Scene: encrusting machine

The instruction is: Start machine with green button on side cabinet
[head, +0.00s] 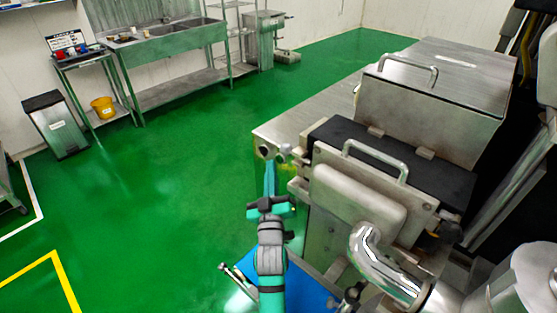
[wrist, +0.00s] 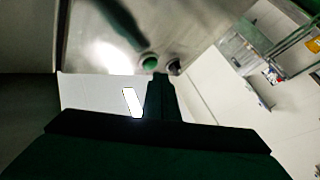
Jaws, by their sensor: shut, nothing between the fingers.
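The green button (wrist: 150,63) shows in the wrist view on a steel cabinet face (wrist: 95,40), beside a dark round button (wrist: 174,67). My gripper (wrist: 160,78) is shut and empty, its fingertips just below and between the two buttons in that view. I cannot tell whether the tip touches the panel. In the head view my gripper (head: 270,164) reaches up to the near left corner of the steel machine (head: 325,115). The green button cannot be made out in the head view.
A handled steel hopper box (head: 445,85) and a curved steel pipe (head: 375,255) stand to the right of my arm. A sink bench (head: 165,50), a grey bin (head: 58,125) and a yellow bucket (head: 103,107) are at the back left. The green floor (head: 170,175) on the left is clear.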

